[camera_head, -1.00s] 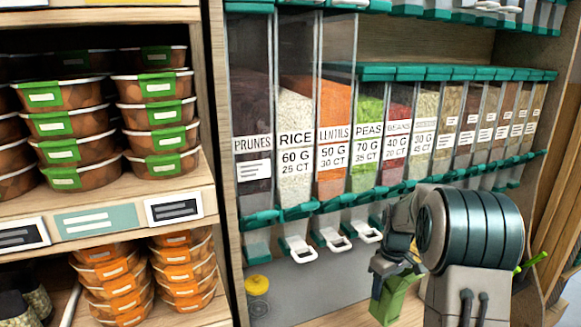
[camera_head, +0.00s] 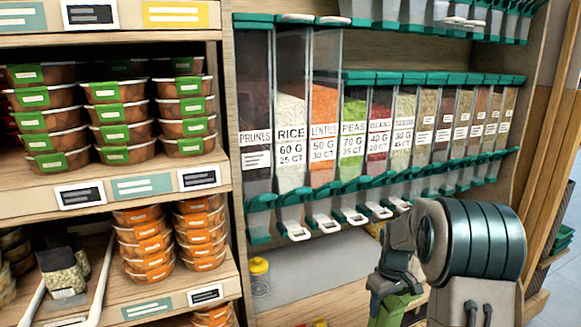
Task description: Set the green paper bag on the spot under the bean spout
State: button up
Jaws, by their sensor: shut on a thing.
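The green paper bag (camera_head: 388,312) is at the bottom of the view, hanging from my gripper (camera_head: 393,285), which is shut on it. Only its upper part shows; the rest is cut off by the frame's lower edge. The bean dispenser (camera_head: 379,135) has dark red contents and stands right of the peas in the row. Its white spout (camera_head: 379,211) is above and a little left of my gripper in the picture. The shelf (camera_head: 325,263) below the spouts shows a bare grey surface; its part under the bean spout is partly hidden by my arm.
A yellow-capped jar (camera_head: 259,275) stands on the shelf's left end. Stacked green-labelled tubs (camera_head: 120,120) and orange-labelled tubs (camera_head: 150,245) fill the shelves at left. A dark bag of beans (camera_head: 62,275) stands at lower left. The grey surface between jar and arm is clear.

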jog(key=s+a+f+m, duration=0.4)
jog(key=s+a+f, duration=0.3)
jog(key=a+f, duration=0.3)
jog(key=shift+a+f+m, duration=0.15)
jog(key=shift+f+m, duration=0.15)
jog(key=shift+f, duration=0.15)
